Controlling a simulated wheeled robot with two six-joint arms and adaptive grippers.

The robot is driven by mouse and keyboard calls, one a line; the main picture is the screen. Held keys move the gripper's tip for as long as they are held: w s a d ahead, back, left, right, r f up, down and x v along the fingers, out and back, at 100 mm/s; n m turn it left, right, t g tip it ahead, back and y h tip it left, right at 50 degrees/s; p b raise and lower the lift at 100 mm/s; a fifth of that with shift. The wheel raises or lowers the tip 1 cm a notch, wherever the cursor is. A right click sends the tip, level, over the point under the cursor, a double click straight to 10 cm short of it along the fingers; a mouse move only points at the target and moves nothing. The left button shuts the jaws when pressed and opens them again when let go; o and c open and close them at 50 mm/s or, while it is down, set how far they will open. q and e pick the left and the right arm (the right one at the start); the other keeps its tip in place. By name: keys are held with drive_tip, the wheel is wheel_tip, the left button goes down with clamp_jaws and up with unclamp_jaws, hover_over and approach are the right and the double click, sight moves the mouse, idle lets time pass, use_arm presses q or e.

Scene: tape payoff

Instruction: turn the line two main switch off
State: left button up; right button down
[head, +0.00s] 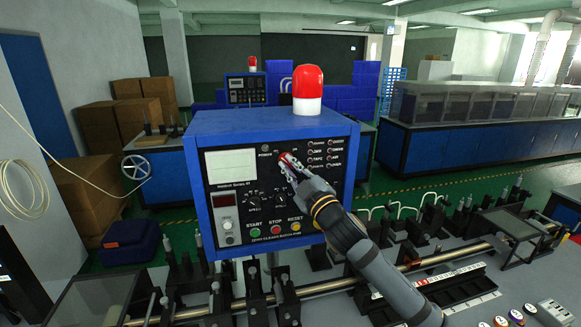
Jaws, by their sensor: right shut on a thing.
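A blue control box (262,128) with a black front panel stands close in front of me in the head view. My right gripper (287,162) reaches in from the lower right and is shut at the upper middle of that panel, on what looks like the main switch. The fingers cover most of the switch, so its handle angle cannot be told. Below are the green START (254,233), red STOP (275,230) and yellow RESET (295,226) buttons, and two black knobs (251,199). My left gripper is not in view.
A red lamp (307,88) stands on the box. Metal rods and black brackets (285,292) run along the bench below it. A second, smaller control panel (247,90) with a red lamp stands farther back. A coil of cable (22,190) hangs at the left.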

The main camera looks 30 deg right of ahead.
drive_tip(key=c, duration=1.4)
unclamp_jaws()
drive_tip(key=shift+w+d, duration=0.1)
drive_tip(key=shift+w, duration=0.05)
